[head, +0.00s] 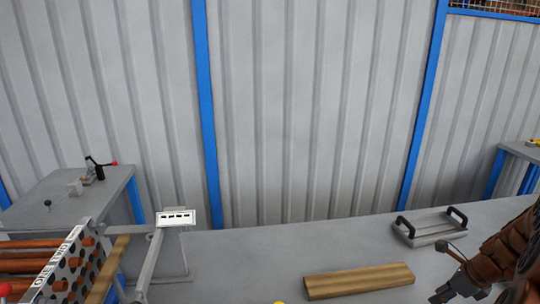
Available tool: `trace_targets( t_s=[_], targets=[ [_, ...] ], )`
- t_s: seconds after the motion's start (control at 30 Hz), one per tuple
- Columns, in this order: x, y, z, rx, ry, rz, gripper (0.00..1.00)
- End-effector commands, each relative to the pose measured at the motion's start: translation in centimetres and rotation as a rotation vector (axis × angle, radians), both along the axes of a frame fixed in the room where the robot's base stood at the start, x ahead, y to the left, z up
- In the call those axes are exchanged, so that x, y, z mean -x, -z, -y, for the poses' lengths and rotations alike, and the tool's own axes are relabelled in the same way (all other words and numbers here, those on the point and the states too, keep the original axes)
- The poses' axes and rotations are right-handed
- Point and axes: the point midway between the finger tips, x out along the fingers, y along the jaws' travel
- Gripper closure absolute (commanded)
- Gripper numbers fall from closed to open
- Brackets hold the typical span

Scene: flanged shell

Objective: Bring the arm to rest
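My arm, with a brown ribbed cover, reaches in from the lower right corner. Its dark end, which looks like my gripper (449,286), is low over the grey table (240,262), to the right of a wooden block. The gripper is small, dark and partly cut off by the lower edge, so I cannot tell whether its fingers are open or shut. I see nothing clearly held in it.
The long wooden block (358,281) lies on the table. A grey tray (432,227) with two black handles is behind my gripper. A rack (68,262) with orange-brown rods and a white-labelled stand (176,217) are left. Side tables (75,200) stand at both sides; a ribbed wall is behind.

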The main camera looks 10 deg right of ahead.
Motion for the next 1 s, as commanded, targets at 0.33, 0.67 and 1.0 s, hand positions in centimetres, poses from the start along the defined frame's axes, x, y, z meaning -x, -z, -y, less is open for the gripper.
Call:
trace_targets(
  t_s=[0.33, 0.67, 1.0],
  targets=[
    [-0.6, -4.2, -12.8, 0.115, -0.621, 0.006, 0.68],
    [4.1, -7.4, -24.6, 0.222, -1.328, 0.026, 0.68],
    [12.5, -9.1, -31.8, 0.294, -2.035, 0.049, 0.68]
  ],
)
